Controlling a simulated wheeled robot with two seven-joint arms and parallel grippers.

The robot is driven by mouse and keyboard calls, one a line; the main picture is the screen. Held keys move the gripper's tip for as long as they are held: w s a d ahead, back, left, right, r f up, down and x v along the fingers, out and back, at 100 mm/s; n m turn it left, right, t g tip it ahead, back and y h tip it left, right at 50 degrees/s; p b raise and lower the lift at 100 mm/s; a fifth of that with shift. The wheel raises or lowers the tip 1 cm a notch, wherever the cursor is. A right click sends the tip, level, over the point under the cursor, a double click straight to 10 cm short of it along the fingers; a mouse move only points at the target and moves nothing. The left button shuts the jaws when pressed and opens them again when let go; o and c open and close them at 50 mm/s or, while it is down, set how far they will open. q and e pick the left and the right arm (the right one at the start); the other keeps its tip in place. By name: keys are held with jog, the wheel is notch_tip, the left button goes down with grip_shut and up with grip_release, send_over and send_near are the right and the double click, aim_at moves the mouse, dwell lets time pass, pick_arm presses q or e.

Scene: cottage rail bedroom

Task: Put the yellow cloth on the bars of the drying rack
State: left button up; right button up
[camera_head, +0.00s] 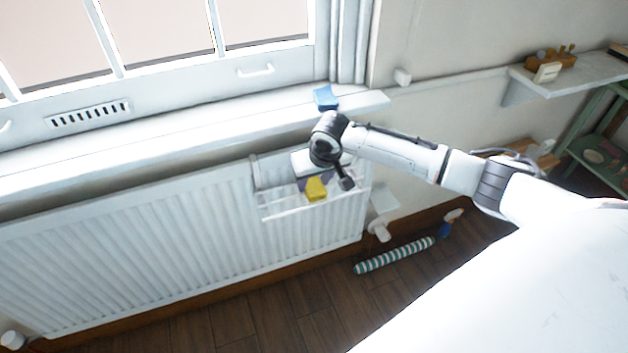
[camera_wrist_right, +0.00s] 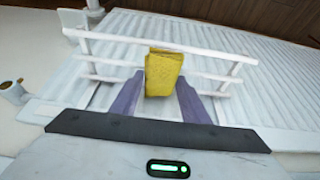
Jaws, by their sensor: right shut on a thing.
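The yellow cloth (camera_head: 316,190) is a small folded piece at the drying rack, held in my right gripper (camera_head: 313,184). In the right wrist view the cloth (camera_wrist_right: 163,74) stands between the two purple fingertips (camera_wrist_right: 163,97), which are shut on it. The white drying rack (camera_head: 281,212) hangs on the front of the radiator. Its bars also show in the right wrist view (camera_wrist_right: 110,39), where the cloth overlaps the long bar. I cannot tell whether the cloth touches the bars. My left gripper is out of view.
The ribbed white radiator (camera_head: 150,240) stands under the windowsill (camera_head: 200,140). A blue folded item (camera_head: 325,97) lies on the sill, close to my right arm. A striped roll (camera_head: 395,255) lies on the wooden floor. A wall shelf (camera_head: 575,78) is at the upper right.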

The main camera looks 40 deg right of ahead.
jog(key=shift+f, duration=0.1)
jog(key=o, duration=1)
